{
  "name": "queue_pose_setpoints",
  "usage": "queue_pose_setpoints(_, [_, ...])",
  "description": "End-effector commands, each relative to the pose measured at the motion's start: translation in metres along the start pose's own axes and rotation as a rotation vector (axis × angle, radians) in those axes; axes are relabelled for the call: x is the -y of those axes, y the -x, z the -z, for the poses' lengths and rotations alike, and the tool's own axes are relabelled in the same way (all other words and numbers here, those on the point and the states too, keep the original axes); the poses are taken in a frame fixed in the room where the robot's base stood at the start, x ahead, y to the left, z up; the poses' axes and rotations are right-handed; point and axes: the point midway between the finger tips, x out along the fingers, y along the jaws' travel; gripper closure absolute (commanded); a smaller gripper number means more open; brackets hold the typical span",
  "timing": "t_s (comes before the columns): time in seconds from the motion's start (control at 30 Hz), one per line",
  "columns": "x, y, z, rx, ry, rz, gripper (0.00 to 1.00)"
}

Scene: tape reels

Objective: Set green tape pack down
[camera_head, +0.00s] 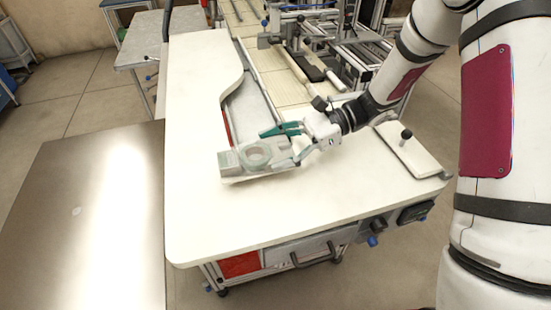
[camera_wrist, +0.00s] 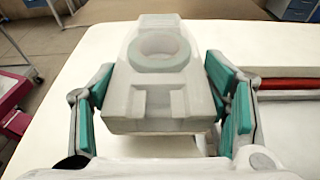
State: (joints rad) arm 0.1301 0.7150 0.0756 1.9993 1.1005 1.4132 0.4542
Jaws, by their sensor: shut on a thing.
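The green tape pack (camera_head: 229,161) is a pale grey block with a light green ring on its top. In the head view it is over the white worktable, close to its surface; I cannot tell whether it touches. My gripper (camera_head: 278,148) reaches in from the right and is shut on the pack. In the wrist view the pack (camera_wrist: 158,101) sits between the teal finger pads of my gripper (camera_wrist: 160,78), ring side up and roughly level. Its underside is hidden.
The white worktable (camera_head: 205,215) has clear room to the left and in front of the pack. A metal-topped surface (camera_head: 85,215) stands at the left. A conveyor and machine frame (camera_head: 300,35) lie behind. A small panel with a black knob (camera_head: 412,155) is at the right.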

Motion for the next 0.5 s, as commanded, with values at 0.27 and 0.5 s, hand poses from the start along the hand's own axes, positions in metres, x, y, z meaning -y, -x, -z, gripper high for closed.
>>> queue_pose_setpoints(0.27, [0.005,-0.011,0.031,0.002,-0.002,-0.001,0.65])
queue_pose_setpoints(0.5, [0.005,-0.011,0.034,0.001,0.001,0.000,0.65])
